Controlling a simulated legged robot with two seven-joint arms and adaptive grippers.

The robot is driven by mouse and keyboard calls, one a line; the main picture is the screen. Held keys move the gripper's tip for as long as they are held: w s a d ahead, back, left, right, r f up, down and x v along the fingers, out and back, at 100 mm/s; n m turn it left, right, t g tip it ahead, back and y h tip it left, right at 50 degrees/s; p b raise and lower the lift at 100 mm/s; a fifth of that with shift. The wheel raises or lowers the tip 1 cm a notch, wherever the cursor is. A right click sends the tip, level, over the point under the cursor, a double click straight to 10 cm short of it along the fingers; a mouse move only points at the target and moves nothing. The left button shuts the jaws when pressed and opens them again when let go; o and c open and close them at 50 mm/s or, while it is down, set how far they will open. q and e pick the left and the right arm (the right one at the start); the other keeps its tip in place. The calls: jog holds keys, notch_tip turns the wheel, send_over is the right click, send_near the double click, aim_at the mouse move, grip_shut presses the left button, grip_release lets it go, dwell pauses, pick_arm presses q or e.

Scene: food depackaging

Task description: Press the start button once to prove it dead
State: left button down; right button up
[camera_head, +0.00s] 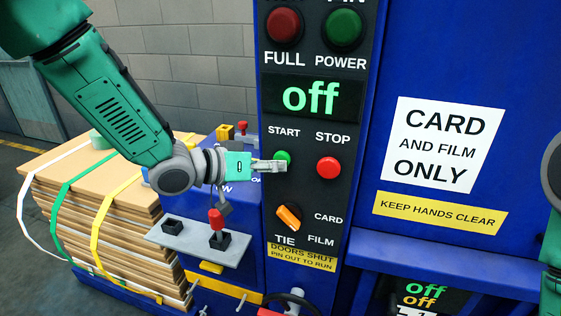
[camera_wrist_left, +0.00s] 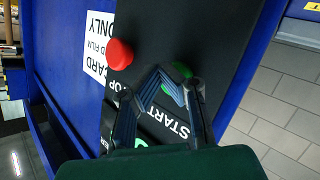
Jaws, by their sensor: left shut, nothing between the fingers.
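The green start button (camera_head: 283,157) sits under the label START on the black control panel. My left gripper (camera_head: 281,166) is shut and empty, with its fingertips at the button, covering its lower part. In the left wrist view the start button (camera_wrist_left: 182,71) shows just beside the shut fingertips (camera_wrist_left: 161,73); I cannot tell whether they touch it. The red stop button (camera_head: 328,167) is to the right. The display (camera_head: 311,97) above reads "off" in green. My right gripper is out of view; only bits of its arm show at the right edge.
An orange selector knob (camera_head: 288,217) is below the buttons. A grey bracket (camera_head: 200,243) with a red-topped pin (camera_head: 216,219) juts out beneath my left wrist. A strapped cardboard stack (camera_head: 110,210) stands left. The blue machine front (camera_head: 440,60) fills the right.

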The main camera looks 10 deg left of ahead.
pick_arm(q)
jog(key=shift+w, duration=0.15)
dwell(0.4)
jog(key=shift+s, duration=1)
jog(key=shift+s, duration=0.1)
jog(key=shift+s+a, duration=0.15)
jog(key=shift+s, duration=1.05)
jog(key=shift+s+a, duration=0.1)
jog(key=shift+s, duration=1.1)
jog(key=s+a+f+n+g+y+b, duration=0.1)
jog(key=s+a+f+y+b, duration=0.15)
jog(key=f, duration=0.75)
jog(key=s+a+f+n+g+y+b, duration=0.1)
jog(key=s+f+b, duration=0.15)
jog(key=f, duration=0.75)
jog(key=s+a+f+g+y+b, duration=0.3)
jog(key=s+a+f+b, duration=0.2)
jog(key=s+f, duration=0.7)
jog(key=s+a+f+n+g+y+b, duration=0.1)
jog(key=s+a+f+g+y+b, duration=0.3)
jog(key=s+f, duration=0.8)
notch_tip(320, 180, down, 4)
jog(key=shift+s+a+r+b, duration=0.25)
jog(key=shift+a+b, duration=0.15)
jog(key=shift+a, duration=0.65)
